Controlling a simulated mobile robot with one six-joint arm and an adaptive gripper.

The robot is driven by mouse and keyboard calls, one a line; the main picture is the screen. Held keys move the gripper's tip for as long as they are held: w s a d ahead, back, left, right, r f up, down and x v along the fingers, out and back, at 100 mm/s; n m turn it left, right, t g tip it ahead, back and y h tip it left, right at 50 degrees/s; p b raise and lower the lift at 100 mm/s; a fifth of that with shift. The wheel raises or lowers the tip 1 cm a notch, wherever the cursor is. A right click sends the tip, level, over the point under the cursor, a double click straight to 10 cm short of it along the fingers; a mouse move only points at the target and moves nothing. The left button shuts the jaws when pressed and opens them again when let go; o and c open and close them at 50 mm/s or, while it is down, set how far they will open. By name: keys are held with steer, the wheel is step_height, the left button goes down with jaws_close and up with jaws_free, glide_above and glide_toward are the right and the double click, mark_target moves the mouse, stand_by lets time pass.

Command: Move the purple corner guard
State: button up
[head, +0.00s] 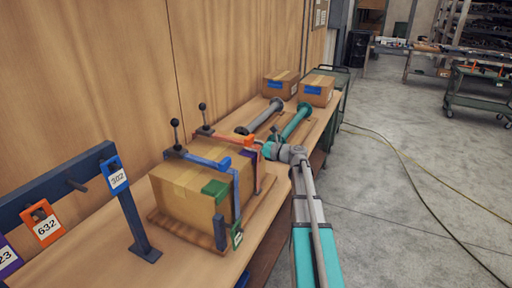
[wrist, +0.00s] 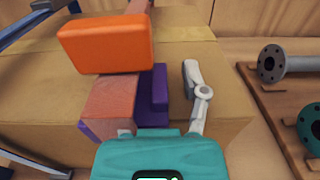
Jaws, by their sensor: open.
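The purple corner guard (wrist: 153,97) is at the edge of a cardboard box (wrist: 215,60), partly hidden behind the upright bar of an orange clamp (wrist: 105,45). In the head view a little of the purple guard (head: 257,172) shows under the orange clamp (head: 235,139), at the box's right side. My gripper (head: 268,151) is at that side of the box, by the orange clamp. In the wrist view one grey finger of my gripper (wrist: 160,90) stands right of the guard, with a gap. The gripper is open.
A blue clamp (head: 192,157) with a green corner guard (head: 215,188) is nearer on the same box. A blue rack (head: 60,190) with numbered tags stands front left. Flanged pipes (head: 297,122) and two smaller boxes (head: 316,90) lie farther along the bench. The floor at right is open.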

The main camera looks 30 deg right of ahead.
steer(key=shift+c, duration=0.2)
jaws_close()
steer(key=shift+w+d, duration=0.1)
steer(key=shift+w+d, duration=1)
steer(key=shift+d, duration=0.3)
steer(key=shift+w+d, duration=0.95)
steer(key=shift+d, duration=0.3)
jaws_free()
